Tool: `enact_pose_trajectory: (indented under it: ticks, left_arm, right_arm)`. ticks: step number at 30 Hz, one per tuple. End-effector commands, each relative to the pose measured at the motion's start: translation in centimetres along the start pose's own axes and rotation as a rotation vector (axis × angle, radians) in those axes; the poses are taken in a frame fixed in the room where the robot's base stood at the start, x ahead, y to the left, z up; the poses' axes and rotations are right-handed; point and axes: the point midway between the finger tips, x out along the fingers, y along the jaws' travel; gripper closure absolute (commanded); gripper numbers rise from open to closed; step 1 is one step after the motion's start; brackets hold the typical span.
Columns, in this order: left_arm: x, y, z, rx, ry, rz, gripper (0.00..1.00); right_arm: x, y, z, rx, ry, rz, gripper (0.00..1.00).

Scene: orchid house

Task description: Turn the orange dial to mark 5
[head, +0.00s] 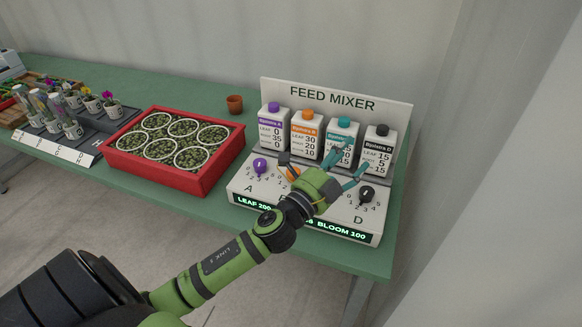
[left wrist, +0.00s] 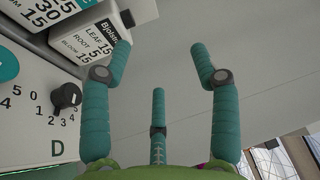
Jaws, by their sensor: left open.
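The orange dial (head: 292,173) shows only in part in the head view, on the sloped front panel of the feed mixer (head: 235,187). My left gripper (head: 348,163) hides the rest of it, and its mark cannot be read. My left gripper is open and empty, above the right half of the panel, with its teal fingers to the right of the orange dial. In the left wrist view the spread fingers (left wrist: 160,65) have nothing between them. The black dial D (left wrist: 67,95) lies left of them there; the orange dial is out of that view. My right gripper is not in view.
A purple dial (head: 260,165) sits left of the orange one. Several bottles (head: 306,138) stand behind the panel. A red tray of pots (head: 203,184), a small brown pot (head: 235,103) and a flower rack (head: 70,148) stand to the left on the green table (head: 120,84).

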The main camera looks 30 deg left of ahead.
Motion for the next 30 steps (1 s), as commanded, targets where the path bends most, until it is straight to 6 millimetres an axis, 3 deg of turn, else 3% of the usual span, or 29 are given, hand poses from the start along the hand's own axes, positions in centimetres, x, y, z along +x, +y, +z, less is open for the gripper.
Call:
enact_pose_trajectory:
  ticks: [1, 4, 7, 10, 13, 16, 18, 22, 25, 30]
  left_arm:
    - [1.5, -1.5, -1.4, 0.146, 0.120, -0.048, 0.38]
    - [2.8, -2.3, -4.4, 0.433, 0.357, -0.100, 0.38]
    - [3.3, -1.4, -6.0, 0.723, 0.586, -0.100, 0.38]
    - [3.1, 0.7, -5.2, 1.004, 0.801, -0.038, 0.38]
    - [2.4, 2.9, -1.8, 1.262, 0.997, 0.092, 0.38]
    - [1.2, 4.1, 3.8, 1.468, 1.163, 0.284, 0.38]
    - [0.1, 4.1, 7.8, 1.566, 1.254, 0.433, 0.38]
    - [-2.2, 2.9, 14.0, 1.652, 1.362, 0.676, 0.38]
    - [-3.4, 2.0, 16.6, 1.670, 1.404, 0.791, 0.38]
    - [-4.0, 2.5, 17.7, 1.667, 1.429, 0.847, 0.38]
  right_arm:
    - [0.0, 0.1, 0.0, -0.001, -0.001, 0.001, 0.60]
    - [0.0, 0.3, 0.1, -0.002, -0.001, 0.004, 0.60]
    - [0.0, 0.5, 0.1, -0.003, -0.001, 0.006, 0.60]
    - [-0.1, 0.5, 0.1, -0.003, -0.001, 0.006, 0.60]
    - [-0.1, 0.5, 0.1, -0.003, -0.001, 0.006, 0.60]
    - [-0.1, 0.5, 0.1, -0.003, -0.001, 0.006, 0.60]
    - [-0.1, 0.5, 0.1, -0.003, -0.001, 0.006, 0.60]
    - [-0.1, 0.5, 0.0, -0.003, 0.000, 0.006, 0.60]
    - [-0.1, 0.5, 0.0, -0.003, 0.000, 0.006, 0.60]
    - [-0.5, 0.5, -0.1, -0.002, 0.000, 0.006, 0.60]
